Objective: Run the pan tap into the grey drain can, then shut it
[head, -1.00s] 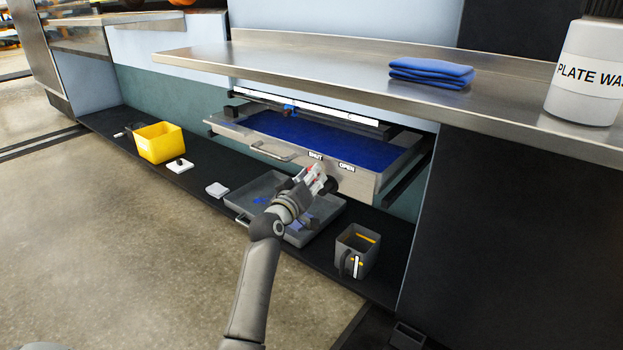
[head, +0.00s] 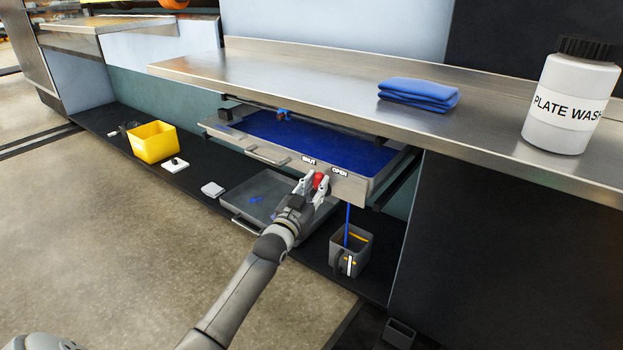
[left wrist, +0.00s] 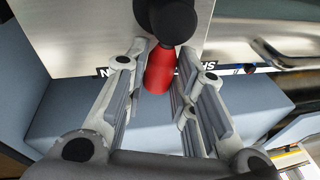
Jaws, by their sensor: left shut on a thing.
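The pan (head: 350,190) is a pulled-out metal tray of blue liquid under the steel counter, with SHUT and OPEN labels on its front. My left gripper (head: 312,184) is at the pan front, its fingers on both sides of the red tap handle (head: 320,180). The handle also shows between the fingers in the left wrist view (left wrist: 161,72). A thin blue stream (head: 347,224) falls from below the OPEN side into the grey drain can (head: 338,262). The can stands upright on the dark shelf; its liquid level cannot be made out. My right gripper is out of view.
A grey tray (head: 262,190) with blue spots lies on the shelf (head: 212,212) below the pan. A yellow bin (head: 153,142) and white pads are further left. A folded blue cloth (head: 420,93) and a plate wash bottle (head: 570,105) stand on the counter (head: 300,80).

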